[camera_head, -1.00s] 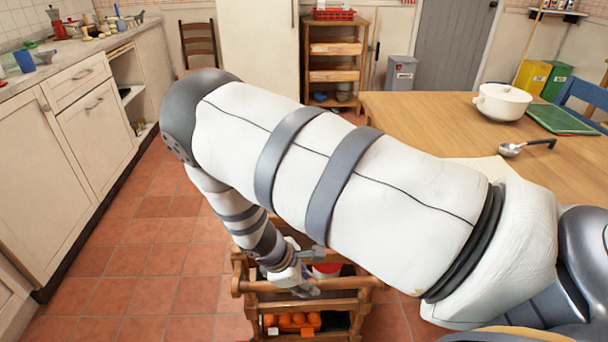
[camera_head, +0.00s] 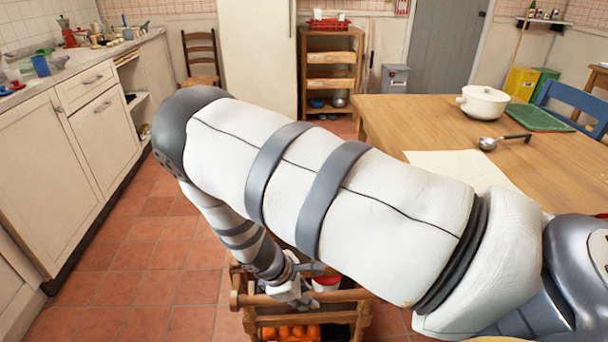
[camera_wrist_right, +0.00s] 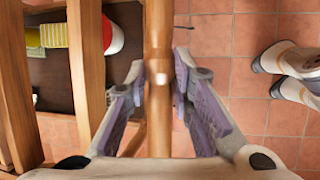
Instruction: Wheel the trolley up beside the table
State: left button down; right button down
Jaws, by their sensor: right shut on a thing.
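The wooden trolley (camera_head: 348,318) stands low in front of me on the tiled floor, partly hidden by my right arm. It has orange things on a lower level and a red-and-white item inside. My right gripper (camera_head: 296,296) is at its top bar. In the right wrist view the gripper (camera_wrist_right: 158,88) has its fingers on both sides of the round wooden handle bar (camera_wrist_right: 158,30), shut on it. The wooden table (camera_head: 400,120) is ahead and to the right; my arm hides the space between its near left part and the trolley. My left gripper is not in view.
A white pot (camera_head: 484,102), a ladle (camera_head: 500,141), a green board (camera_head: 541,118) and a paper sheet (camera_head: 455,165) lie on the table. A counter (camera_head: 95,130) runs along the left. Floor tiles (camera_head: 150,250) are clear between counter and trolley. A blue chair (camera_head: 575,105) stands at right.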

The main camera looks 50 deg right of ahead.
jog(key=c, duration=1.3)
grip_release()
jog(key=shift+w+d, duration=0.2)
